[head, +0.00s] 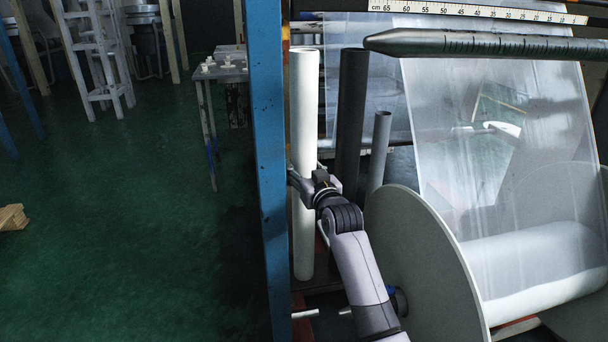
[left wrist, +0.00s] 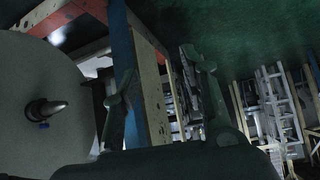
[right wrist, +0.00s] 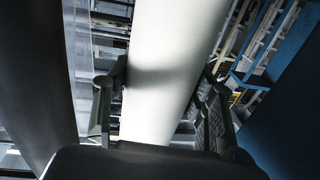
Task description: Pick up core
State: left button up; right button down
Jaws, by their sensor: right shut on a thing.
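The white core (head: 303,120) is a tall upright tube beside the blue post in the head view. It fills the middle of the right wrist view (right wrist: 168,75). My right gripper (head: 303,184) is shut on it at about mid-height, with one finger on each side of the tube in the right wrist view (right wrist: 160,100). Parts of the fingers are hidden by the tube. My left gripper shows only in the left wrist view (left wrist: 163,90), with its fingers wide apart and nothing between them in its grasp.
A black tube (head: 350,125) and a shorter grey tube (head: 379,150) stand just right of the core. A blue post (head: 268,170) is close on its left. A large roll flange (head: 425,265) and clear film (head: 500,130) are at right. Green floor (head: 120,220) is open at left.

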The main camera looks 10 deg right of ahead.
notch_tip(320, 180, up, 8)
jog(key=shift+f+p, duration=0.1)
jog(key=shift+p, duration=1.05)
jog(key=p, duration=0.3)
send_near(308, 145)
jog(key=s, duration=0.5)
pick_arm(q)
jog(key=s+a+f+g+y, duration=0.1)
jog(key=s+a+f+g, duration=0.2)
jog(key=s, duration=0.6)
notch_tip(308, 145, down, 2)
jog(key=g, duration=0.2)
jog(key=shift+g, duration=0.4)
pick_arm(e)
jog(key=shift+s+d+f, duration=0.1)
jog(key=shift+d+f, duration=0.3)
